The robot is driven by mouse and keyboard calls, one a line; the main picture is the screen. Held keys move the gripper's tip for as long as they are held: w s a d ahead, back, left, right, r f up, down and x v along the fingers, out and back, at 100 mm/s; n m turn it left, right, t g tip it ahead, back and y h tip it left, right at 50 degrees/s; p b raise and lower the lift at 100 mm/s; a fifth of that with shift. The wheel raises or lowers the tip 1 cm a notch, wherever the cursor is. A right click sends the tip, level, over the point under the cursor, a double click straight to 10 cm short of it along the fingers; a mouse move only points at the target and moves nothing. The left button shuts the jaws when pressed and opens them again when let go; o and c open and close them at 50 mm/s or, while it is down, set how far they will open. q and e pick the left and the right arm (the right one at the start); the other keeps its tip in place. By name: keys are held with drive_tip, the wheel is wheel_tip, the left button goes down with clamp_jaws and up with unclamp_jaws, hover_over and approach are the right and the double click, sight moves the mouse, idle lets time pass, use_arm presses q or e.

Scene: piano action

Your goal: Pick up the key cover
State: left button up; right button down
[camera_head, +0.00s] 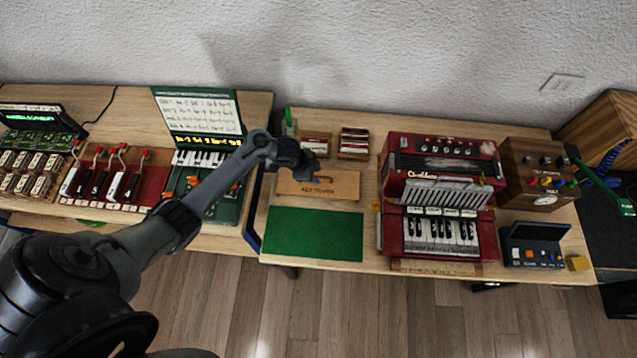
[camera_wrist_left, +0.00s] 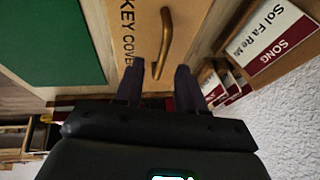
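The key cover (camera_head: 335,191) is a flat light-wood board lettered "KEY COVER", lying on the wooden table behind a green mat. It also shows in the left wrist view (camera_wrist_left: 200,25), with a curved brass-coloured handle (camera_wrist_left: 166,40) on top. My left gripper (camera_head: 305,166) is over the back part of the board and hides some of it in the head view. In the left wrist view its two dark fingers (camera_wrist_left: 159,72) are apart and empty, with the handle's near end appearing between their tips. I cannot tell the height gap. My right gripper is not in view.
The green mat (camera_head: 312,234) lies flat in front of the cover. A red accordion-like piano (camera_head: 437,235) stands close on the right. Small card boxes (camera_head: 353,143) stand behind. A green keyboard case (camera_head: 226,205) is on the left table. A white wall (camera_head: 350,50) closes the back.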

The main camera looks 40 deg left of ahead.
use_arm(q)
drive_tip(key=shift+x, duration=1.4)
clamp_jaws()
